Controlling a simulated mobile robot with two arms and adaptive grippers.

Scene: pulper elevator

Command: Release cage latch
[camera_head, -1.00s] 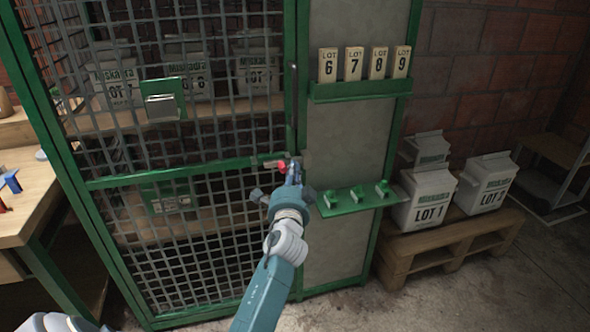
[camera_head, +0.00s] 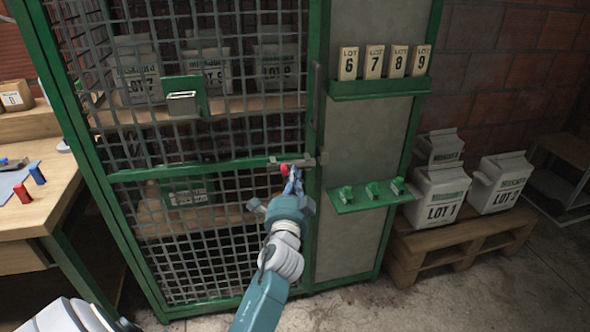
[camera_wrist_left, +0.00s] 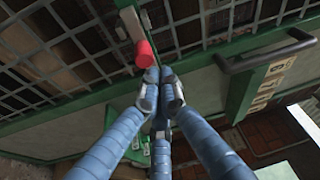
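The cage latch (camera_head: 305,161) is a grey metal bar with a red knob (camera_head: 284,170), on the green mid rail by the cage door's right post. In the left wrist view the red knob (camera_wrist_left: 145,54) stands just beyond and slightly left of my fingertips. My left gripper (camera_head: 293,180) is at the latch, just right of and below the knob in the head view. Its blue fingers (camera_wrist_left: 160,92) are drawn together at the tips, with nothing visible between them. Whether they touch the knob is unclear. My right gripper is out of view.
The mesh cage (camera_head: 205,235) holds several lot sacks. Right of the door are a shelf of lot tags (camera_head: 380,88) and a green ledge (camera_head: 370,196). Lot sacks stand on a pallet (camera_head: 470,240) at right. A wooden table (camera_head: 40,215) is at left. A dark handle (camera_wrist_left: 265,52) crosses the wrist view.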

